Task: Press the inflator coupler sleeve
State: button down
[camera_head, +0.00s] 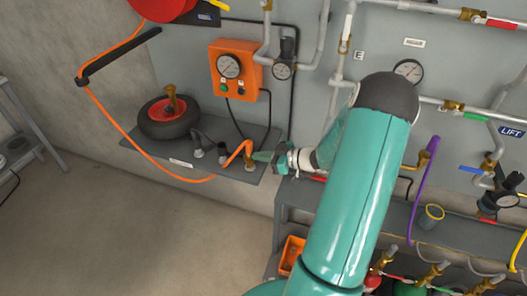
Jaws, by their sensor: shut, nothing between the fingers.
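An orange inflator box (236,68) with a round gauge is mounted on the grey wall panel. An orange hose (121,124) loops down and ends at a brass coupler (250,164) near the right end of the grey shelf.
A black wheel (170,118) with a brass fitting lies on the shelf (181,162) at left. Small fittings (197,150) stand beside it. A lower bench with a purple hose (425,178) and an orange bin (291,254) lies to the right. The floor (150,230) at front left is clear.

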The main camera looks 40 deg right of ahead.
jog(key=shift+f, duration=0.15)
jog(key=shift+f, duration=0.8)
jog(key=shift+s+f, duration=0.1)
jog(key=shift+f, duration=0.2)
jog(key=shift+s, duration=0.1)
jog(key=v, duration=1.3)
jog(key=shift+d+r, duration=0.2)
jog(key=shift+r, duration=0.2)
jog(key=shift+s, duration=0.15)
